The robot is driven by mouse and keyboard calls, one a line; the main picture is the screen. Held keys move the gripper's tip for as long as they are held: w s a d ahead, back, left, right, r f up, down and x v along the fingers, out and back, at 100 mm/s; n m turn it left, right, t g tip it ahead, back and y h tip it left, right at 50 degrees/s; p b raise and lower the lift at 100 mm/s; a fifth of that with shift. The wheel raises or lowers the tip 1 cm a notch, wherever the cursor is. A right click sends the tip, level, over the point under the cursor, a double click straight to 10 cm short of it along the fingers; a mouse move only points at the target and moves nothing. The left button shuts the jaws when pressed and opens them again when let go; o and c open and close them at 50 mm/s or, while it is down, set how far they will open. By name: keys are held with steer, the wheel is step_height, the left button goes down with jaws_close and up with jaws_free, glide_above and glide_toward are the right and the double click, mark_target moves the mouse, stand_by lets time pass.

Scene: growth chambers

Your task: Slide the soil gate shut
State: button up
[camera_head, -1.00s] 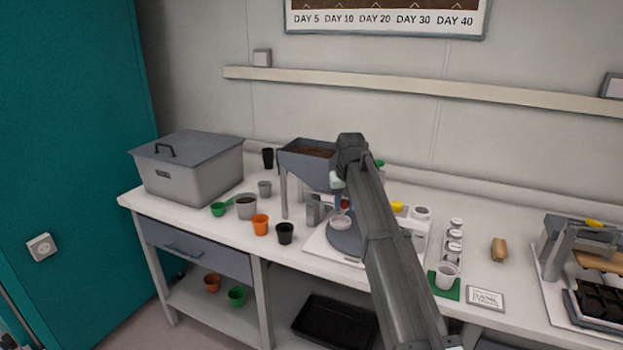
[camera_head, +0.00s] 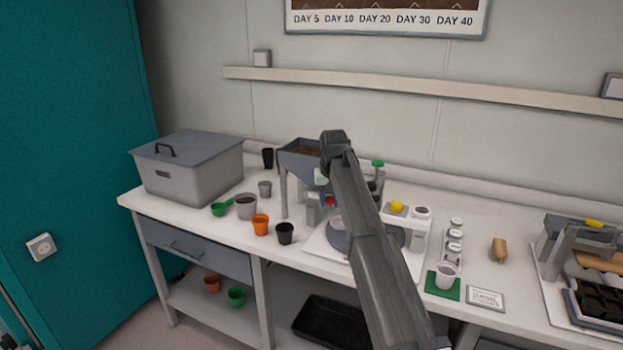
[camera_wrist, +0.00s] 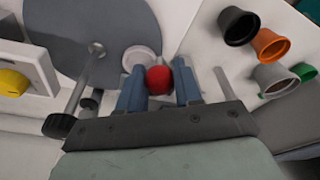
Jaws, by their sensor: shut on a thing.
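The soil hopper (camera_head: 292,161) is a grey bin on legs with dark soil in it, at the middle of the bench in the head view. A red knob (camera_head: 330,201) shows below it beside my arm. In the wrist view the red knob (camera_wrist: 158,79) sits between the two blue fingers of my gripper (camera_wrist: 159,88), which is shut on it. The knob looks like the soil gate's handle. The gate plate is hidden, so I cannot tell how far it covers the outlet. My arm hides part of the hopper in the head view.
A grey turntable disc (camera_wrist: 100,25) lies near my gripper, with a white cup (camera_wrist: 139,59) at its edge. A metal rod with a black end (camera_wrist: 62,125) is close to the left finger. Several pots, including an orange pot (camera_head: 260,225), stand left of the machine.

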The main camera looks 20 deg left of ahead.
steer(key=o, duration=0.7)
steer(key=shift+r, duration=0.15)
steer(key=shift+r, duration=3.85)
